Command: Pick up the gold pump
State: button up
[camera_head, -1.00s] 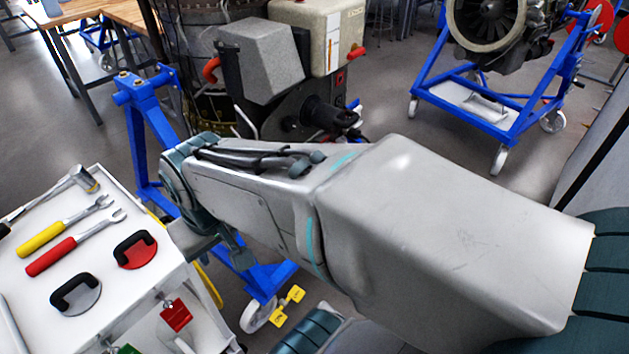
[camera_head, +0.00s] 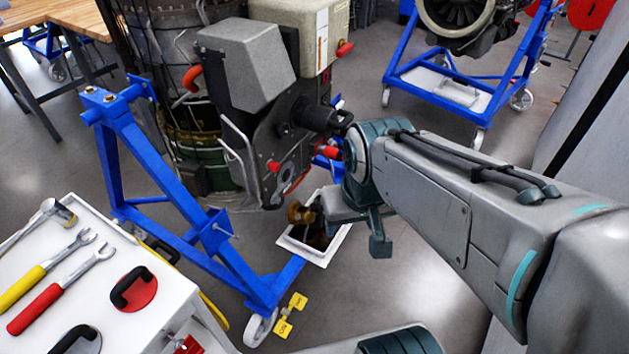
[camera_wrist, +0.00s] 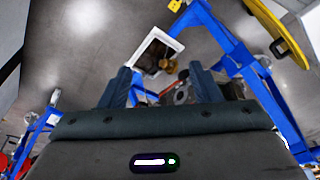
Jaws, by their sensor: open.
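The gold pump (camera_head: 302,213) sits in a white-rimmed tray (camera_head: 334,246) low by the blue turbine stand in the head view. My arm partly hides the tray's right side. In the wrist view the gold pump (camera_wrist: 168,66) shows at the lower right of the white tray (camera_wrist: 146,40), beyond the fingers. My gripper (camera_wrist: 160,84) has its two dark fingers apart with nothing held between them. In the head view my gripper (camera_head: 378,236) hangs to the right of the pump, apart from it and nearer to the camera.
A blue stand leg (camera_head: 245,285) with yellow tags runs left of the tray. The engine (camera_head: 250,150) with grey boxes stands just behind it. A white tool cart (camera_head: 170,315) is at front left. Another blue stand (camera_head: 450,95) is at back right. Grey floor is clear between.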

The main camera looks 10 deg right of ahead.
aim_at(297, 214)
jog(key=u, duration=0.05)
jog(key=k, duration=0.5)
jog(key=u, duration=0.7)
jog(key=i, duration=0.75)
jog(key=z, duration=0.6)
